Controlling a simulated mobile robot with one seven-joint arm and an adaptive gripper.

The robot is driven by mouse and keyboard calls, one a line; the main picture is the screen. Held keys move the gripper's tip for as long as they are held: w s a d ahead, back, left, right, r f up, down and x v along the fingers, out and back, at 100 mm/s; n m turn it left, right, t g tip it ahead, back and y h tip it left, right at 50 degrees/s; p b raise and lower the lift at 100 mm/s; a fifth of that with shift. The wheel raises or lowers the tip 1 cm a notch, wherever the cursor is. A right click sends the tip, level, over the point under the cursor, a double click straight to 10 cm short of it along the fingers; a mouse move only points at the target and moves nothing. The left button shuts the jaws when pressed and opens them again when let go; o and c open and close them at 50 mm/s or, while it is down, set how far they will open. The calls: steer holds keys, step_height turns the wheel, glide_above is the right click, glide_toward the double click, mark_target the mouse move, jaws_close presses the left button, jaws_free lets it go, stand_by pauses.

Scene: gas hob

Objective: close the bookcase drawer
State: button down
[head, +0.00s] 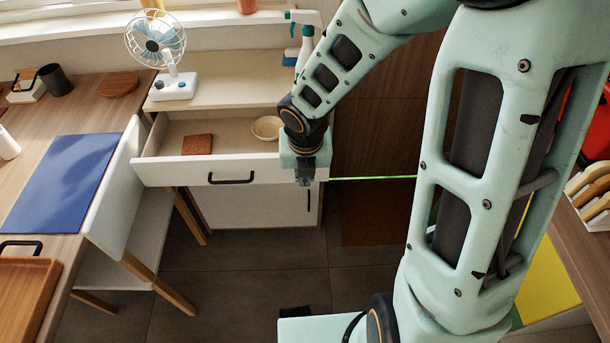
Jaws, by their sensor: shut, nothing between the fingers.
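The bookcase drawer (165,173) is pulled out from the low cream bookcase (225,93). Its white front has a dark bar handle (231,178). A brown square item (198,144) and a cream bowl (267,128) lie inside it. My gripper (304,183) is shut and empty, pointing down at the right end of the drawer front. I cannot tell whether it touches the front. My wrist hides the drawer's right corner.
A fan (158,50) and a spray bottle (305,42) stand on the bookcase top. A wooden table with a blue mat (68,180) is at left, close to the drawer's left end. The floor (240,270) in front of the drawer looks mostly clear.

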steer(key=w+f+b, duration=0.1)
steer(key=w+f, duration=0.2)
steer(key=w, duration=0.2)
steer(key=shift+f+b, duration=0.2)
steer(key=shift+b, duration=0.1)
steer(key=shift+d, duration=0.1)
